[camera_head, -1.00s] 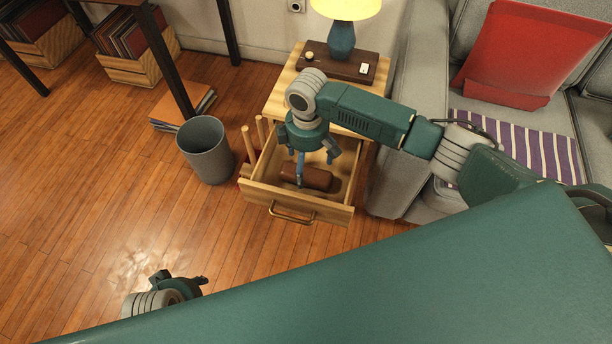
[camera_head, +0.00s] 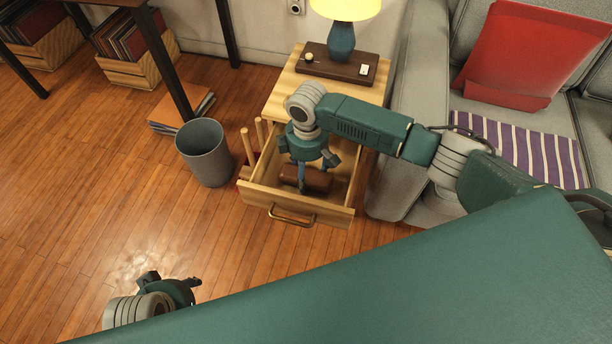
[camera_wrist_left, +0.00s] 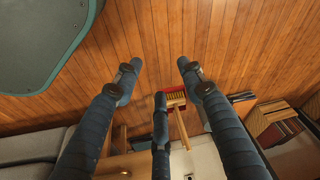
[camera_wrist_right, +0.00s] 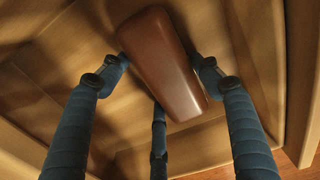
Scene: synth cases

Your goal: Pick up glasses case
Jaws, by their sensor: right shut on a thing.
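The glasses case (camera_head: 318,181) is a brown, rounded, elongated box in the open wooden drawer (camera_head: 262,197). My right gripper (camera_head: 304,172) reaches down into the drawer and is shut on the case, partly covering it in the head view. In the right wrist view the case (camera_wrist_right: 165,60) lies between the blue fingers, with fingers at both long sides and a third near its lower end. I cannot tell whether it is clear of the drawer floor. My left gripper (camera_head: 172,283) is at the lower left over the floor; in the left wrist view its fingers (camera_wrist_left: 159,80) are spread and empty.
The drawer belongs to a nightstand with a lamp (camera_head: 342,38) and a dark tray (camera_head: 322,66) on top. A grey bin (camera_head: 205,155) stands left of the drawer, a grey sofa (camera_head: 408,110) to the right.

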